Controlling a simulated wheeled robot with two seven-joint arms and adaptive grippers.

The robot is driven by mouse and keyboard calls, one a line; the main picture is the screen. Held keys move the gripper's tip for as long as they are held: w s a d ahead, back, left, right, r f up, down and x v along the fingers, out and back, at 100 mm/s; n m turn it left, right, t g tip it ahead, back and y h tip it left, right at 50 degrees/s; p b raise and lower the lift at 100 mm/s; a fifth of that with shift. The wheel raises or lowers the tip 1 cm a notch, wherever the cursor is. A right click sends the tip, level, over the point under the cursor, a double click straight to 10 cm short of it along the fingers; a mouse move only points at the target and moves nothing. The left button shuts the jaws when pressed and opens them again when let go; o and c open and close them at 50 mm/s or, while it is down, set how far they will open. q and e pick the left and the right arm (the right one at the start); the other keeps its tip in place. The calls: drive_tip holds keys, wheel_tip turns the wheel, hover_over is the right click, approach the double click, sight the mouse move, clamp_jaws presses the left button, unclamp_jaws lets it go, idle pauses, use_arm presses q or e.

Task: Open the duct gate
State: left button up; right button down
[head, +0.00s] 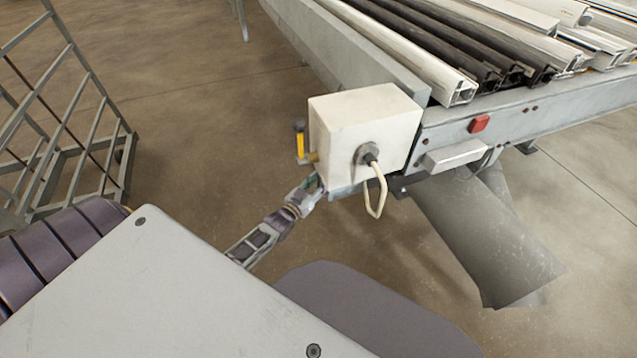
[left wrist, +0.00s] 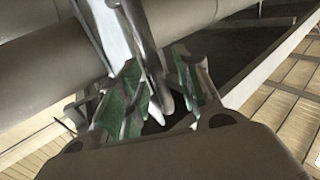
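My left gripper (head: 311,190) is beneath the lower left corner of a white box at the end of the bench. In the left wrist view, its two green-padded fingers (left wrist: 158,92) stand apart. A grey metal bar with a rounded end (left wrist: 152,62) lies between them. I cannot tell whether the pads touch the bar. A grey duct (head: 485,240) hangs under the bench in the head view. A round grey pipe (left wrist: 50,80) also crosses the left wrist view. I cannot clearly make out the gate itself. My right gripper is not in view.
The white box (head: 355,130) carries a looped cable (head: 377,190) and a yellow, black-topped piece (head: 300,140) on its left side. White and dark profiles (head: 425,45) lie on the bench. A red button (head: 479,123) is on its frame.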

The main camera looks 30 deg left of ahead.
use_arm(q)
drive_tip(key=shift+s, duration=0.1)
drive_tip(key=s, duration=1.1)
drive_tip(key=shift+s+a, duration=0.4)
drive_tip(key=shift+a, duration=0.05)
drive_tip(key=shift+f, duration=0.15)
idle(0.6)
